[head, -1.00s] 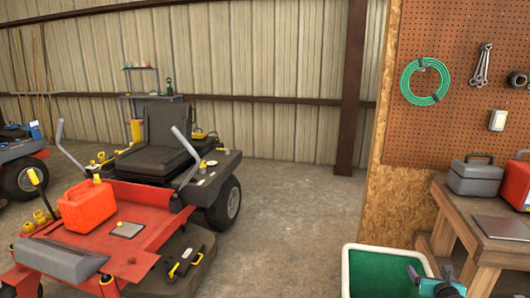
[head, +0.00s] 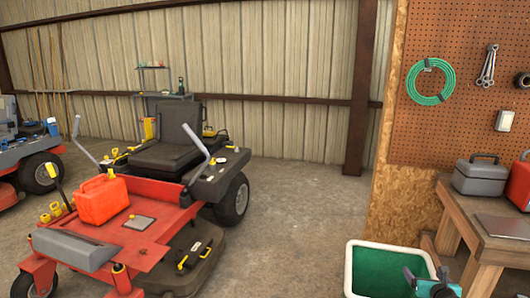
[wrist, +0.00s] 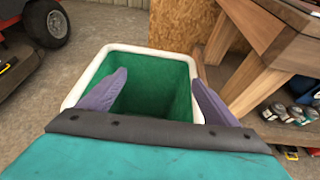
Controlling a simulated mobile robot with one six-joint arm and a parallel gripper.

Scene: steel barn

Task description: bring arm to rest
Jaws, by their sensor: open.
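My gripper (wrist: 158,95) shows in the wrist view with its two purple fingers spread apart and nothing between them. It is over a white-rimmed bin with a green inside (wrist: 180,55). The same bin (head: 350,275) stands at the bottom right of the head view, cut by the lower edge. Part of my arm's end shows at the bin's right side there; the fingers cannot be made out in that view.
A red riding mower (head: 180,205) with a red fuel can (head: 102,200) stands at left. A wooden workbench (head: 455,205) with a grey toolbox (head: 480,177) is right, by a pegboard (head: 460,60). Bare floor (head: 300,200) lies between mower and bench.

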